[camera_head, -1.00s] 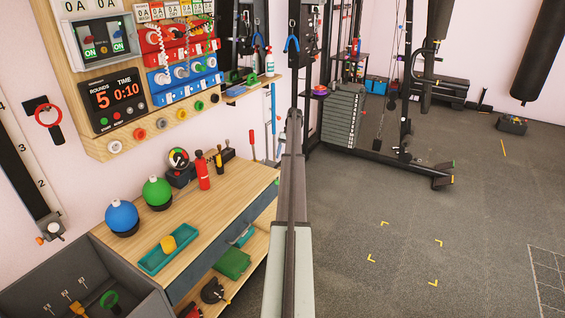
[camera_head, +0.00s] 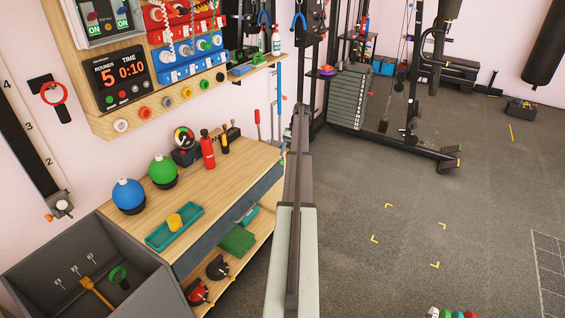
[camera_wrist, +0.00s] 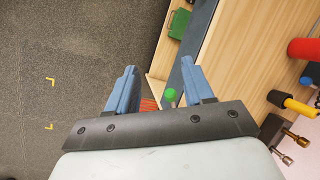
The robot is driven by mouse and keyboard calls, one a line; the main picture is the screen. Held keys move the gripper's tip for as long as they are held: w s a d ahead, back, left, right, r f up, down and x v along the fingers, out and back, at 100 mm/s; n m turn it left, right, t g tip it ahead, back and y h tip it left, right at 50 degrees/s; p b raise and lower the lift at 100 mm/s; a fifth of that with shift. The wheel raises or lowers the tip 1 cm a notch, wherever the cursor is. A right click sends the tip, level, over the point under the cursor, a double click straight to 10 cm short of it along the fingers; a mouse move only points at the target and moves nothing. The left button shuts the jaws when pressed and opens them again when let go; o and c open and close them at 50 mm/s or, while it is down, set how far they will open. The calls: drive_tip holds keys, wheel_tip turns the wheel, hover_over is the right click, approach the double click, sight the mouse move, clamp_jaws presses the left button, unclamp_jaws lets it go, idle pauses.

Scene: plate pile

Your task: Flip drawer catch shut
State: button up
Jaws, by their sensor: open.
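The wooden bench (camera_head: 215,170) has a blue-grey drawer front (camera_head: 230,212) along its side. In the wrist view, the drawer front (camera_wrist: 199,32) runs beyond my gripper (camera_wrist: 158,64). My gripper is open and empty, its two blue fingers apart. A small green-tipped piece (camera_wrist: 170,95) shows between the fingers, farther away; I cannot tell whether it belongs to the catch. In the head view my arm hides the bench's far right end.
A teal tray (camera_head: 174,228) and blue and green balls (camera_head: 128,194) stand on the bench. A green box (camera_head: 237,240) sits on the shelf below. A grey bin (camera_head: 120,250) is at lower left. Open floor (camera_head: 400,270) lies right of my arm.

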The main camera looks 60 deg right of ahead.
drive_tip(key=s+a+t+h, duration=0.1)
drive_tip(key=s+a+h, duration=0.1)
drive_tip(key=a, duration=0.2)
drive_tip(key=t+h, duration=0.3)
drive_tip(key=h, duration=0.2)
approach(282, 161)
drive_tip(key=shift+m, duration=0.4)
drive_tip(key=x, duration=1)
drive_tip(key=shift+d+f, duration=0.1)
drive_tip(key=shift+f, duration=0.25)
clamp_jaws()
